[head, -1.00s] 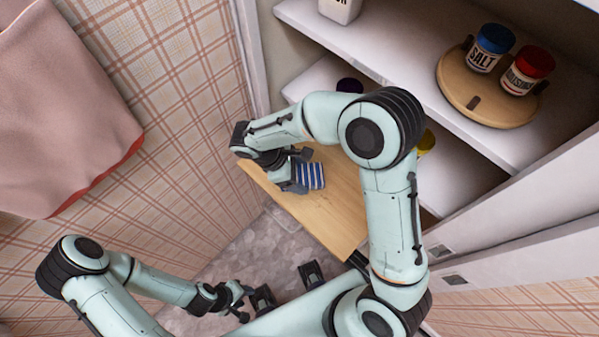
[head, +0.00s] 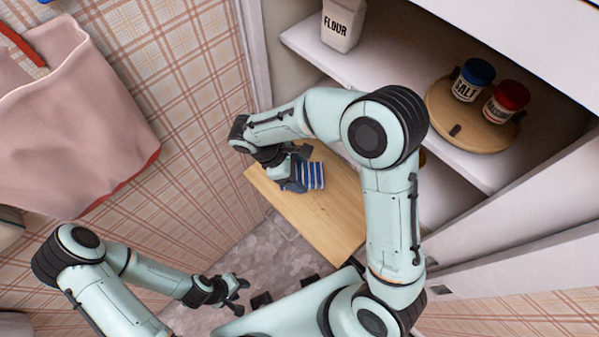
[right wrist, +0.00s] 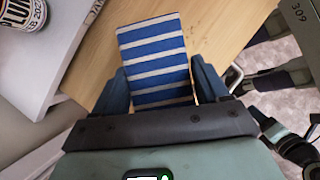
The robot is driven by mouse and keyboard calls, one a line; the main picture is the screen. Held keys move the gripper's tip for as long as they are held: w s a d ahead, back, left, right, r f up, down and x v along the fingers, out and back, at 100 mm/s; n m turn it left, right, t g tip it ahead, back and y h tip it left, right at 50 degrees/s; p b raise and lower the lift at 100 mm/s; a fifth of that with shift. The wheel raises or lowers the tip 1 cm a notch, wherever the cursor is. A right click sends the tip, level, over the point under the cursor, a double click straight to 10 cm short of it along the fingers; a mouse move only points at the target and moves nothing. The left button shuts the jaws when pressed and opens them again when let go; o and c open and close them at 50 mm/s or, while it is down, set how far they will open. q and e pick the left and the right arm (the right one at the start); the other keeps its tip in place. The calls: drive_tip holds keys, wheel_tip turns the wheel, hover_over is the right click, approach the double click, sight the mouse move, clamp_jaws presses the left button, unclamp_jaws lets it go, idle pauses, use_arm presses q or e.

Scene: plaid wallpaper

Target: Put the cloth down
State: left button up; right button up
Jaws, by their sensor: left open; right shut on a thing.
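The cloth (head: 317,176) has blue and white stripes and looks folded into a small stiff piece. It is at the wooden board (head: 335,212), near its far left part. In the right wrist view the cloth (right wrist: 155,60) sits between the two fingers of my right gripper (right wrist: 165,92), which is shut on it. Whether the cloth touches the board is hard to tell. My right gripper also shows in the head view (head: 298,170), partly hidden by its own wrist. My left gripper (head: 238,288) is open and empty, low over the grey floor, away from the cloth.
White shelves stand behind the board, with a flour container (head: 342,25) and a round wooden tray (head: 440,112) holding a salt jar (head: 468,82) and a red-lidded jar (head: 507,102). A labelled can (right wrist: 22,14) is near the board. A pink bag (head: 80,130) hangs at left.

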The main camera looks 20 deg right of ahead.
sight(389, 73)
use_arm(q)
drive_tip(key=shift+s+f, duration=0.1)
idle(0.5)
